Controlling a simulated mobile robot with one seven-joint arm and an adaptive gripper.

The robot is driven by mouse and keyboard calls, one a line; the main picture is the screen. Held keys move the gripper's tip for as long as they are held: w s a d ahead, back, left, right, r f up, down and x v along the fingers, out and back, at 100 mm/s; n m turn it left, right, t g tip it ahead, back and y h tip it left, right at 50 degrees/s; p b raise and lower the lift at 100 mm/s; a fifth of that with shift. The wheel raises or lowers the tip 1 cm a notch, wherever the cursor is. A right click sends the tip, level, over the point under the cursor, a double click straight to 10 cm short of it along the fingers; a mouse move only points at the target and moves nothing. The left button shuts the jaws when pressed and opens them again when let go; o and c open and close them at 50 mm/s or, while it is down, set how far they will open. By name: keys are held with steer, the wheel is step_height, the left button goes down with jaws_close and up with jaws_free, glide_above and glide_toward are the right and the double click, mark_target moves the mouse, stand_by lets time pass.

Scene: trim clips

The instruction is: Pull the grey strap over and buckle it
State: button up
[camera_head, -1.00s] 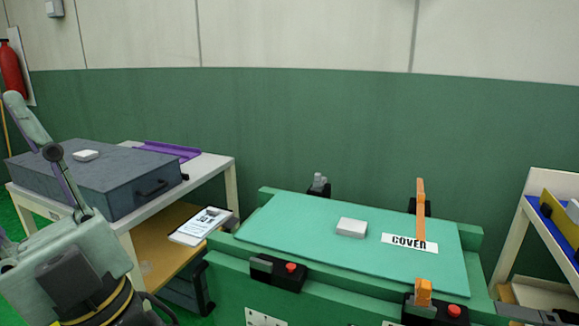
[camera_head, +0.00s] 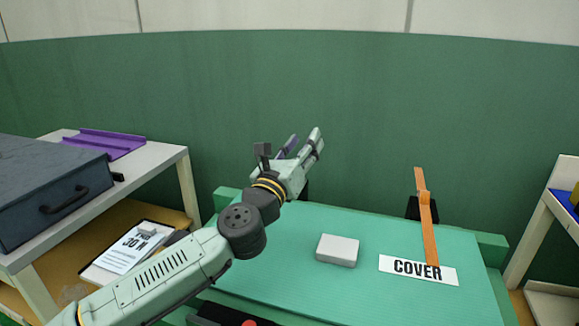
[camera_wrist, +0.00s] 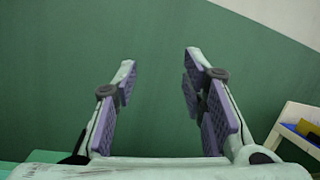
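My gripper (camera_head: 303,143) is raised above the back left of the green cover (camera_head: 385,290), and the wrist view shows its purple-padded fingers (camera_wrist: 160,75) apart with nothing between them. The grey strap cannot be made out now; my arm and gripper cover its place at the cover's back edge. A bit of black mount (camera_head: 304,189) shows just behind my wrist. The front black block with a red button (camera_head: 249,322) is mostly cut off at the bottom edge, so any buckle there cannot be seen.
An orange strap (camera_head: 428,225) rises from a black mount at the back right, by the COVER label (camera_head: 418,269). A white block (camera_head: 338,250) lies on the cover. A table with a dark case (camera_head: 35,190) and a purple tray (camera_head: 103,143) stands left.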

steer(key=w+a+f+y, duration=0.1)
steer(key=a+f, duration=0.1)
steer(key=f, duration=0.2)
steer(key=w+a+f+g+y, duration=0.1)
steer(key=a+f, duration=0.1)
steer(key=f, duration=0.2)
steer(key=w+a+f+m+y, duration=0.1)
steer(key=a+f, duration=0.1)
steer(key=f, duration=0.3)
steer(key=shift+g+y, duration=0.3)
steer(key=x, duration=0.9)
steer(key=shift+w+d+p, duration=0.15)
steer(key=shift+w+p, duration=0.05)
steer(key=shift+p, duration=0.2)
steer(key=shift+w+d, duration=0.15)
steer(key=shift+w, duration=0.35)
steer(key=shift+c, duration=0.5)
jaws_close()
